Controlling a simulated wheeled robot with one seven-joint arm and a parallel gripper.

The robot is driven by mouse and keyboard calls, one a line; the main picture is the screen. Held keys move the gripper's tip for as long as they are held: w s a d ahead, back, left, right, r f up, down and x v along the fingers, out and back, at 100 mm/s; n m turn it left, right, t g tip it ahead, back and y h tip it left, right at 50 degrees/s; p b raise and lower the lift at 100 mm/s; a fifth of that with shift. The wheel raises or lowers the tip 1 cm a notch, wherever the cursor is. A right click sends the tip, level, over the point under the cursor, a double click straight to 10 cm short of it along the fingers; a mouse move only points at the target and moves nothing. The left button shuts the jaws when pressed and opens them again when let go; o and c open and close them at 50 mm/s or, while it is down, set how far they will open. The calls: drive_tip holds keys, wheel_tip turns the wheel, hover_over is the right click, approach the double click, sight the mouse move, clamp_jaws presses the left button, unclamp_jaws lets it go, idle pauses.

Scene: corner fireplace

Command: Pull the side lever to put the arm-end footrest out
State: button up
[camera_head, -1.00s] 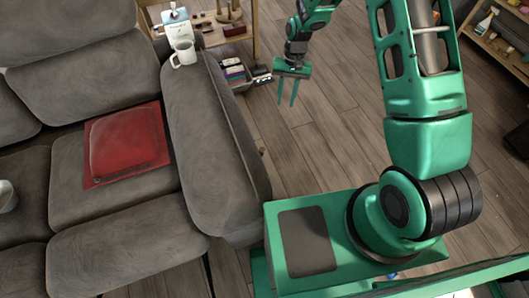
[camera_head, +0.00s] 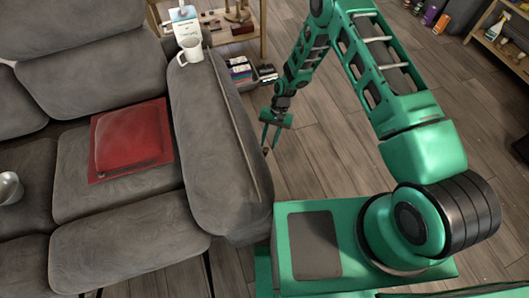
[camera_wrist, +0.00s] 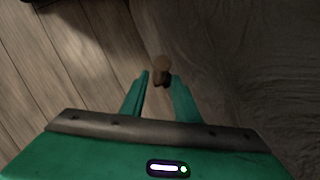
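The grey recliner sofa (camera_head: 220,160) fills the left of the head view, its padded arm towards me. In the head view the lever is mostly hidden beside the arm's outer side. My gripper (camera_head: 270,140) points down next to that side, its two fingers apart. It also shows in the wrist view (camera_wrist: 160,80). I cannot tell whether a finger touches the knob.
A red cushion (camera_head: 128,140) lies on the arm-end seat. A white mug (camera_head: 190,50) and a carton (camera_head: 185,20) stand on the sofa arm. A low wooden shelf (camera_head: 235,32) stands behind.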

drive_tip(key=x, duration=0.6)
drive_tip(key=shift+s+a+f, duration=0.1)
drive_tip(key=shift+a+f, duration=0.05)
drive_tip(key=shift+f, duration=0.1)
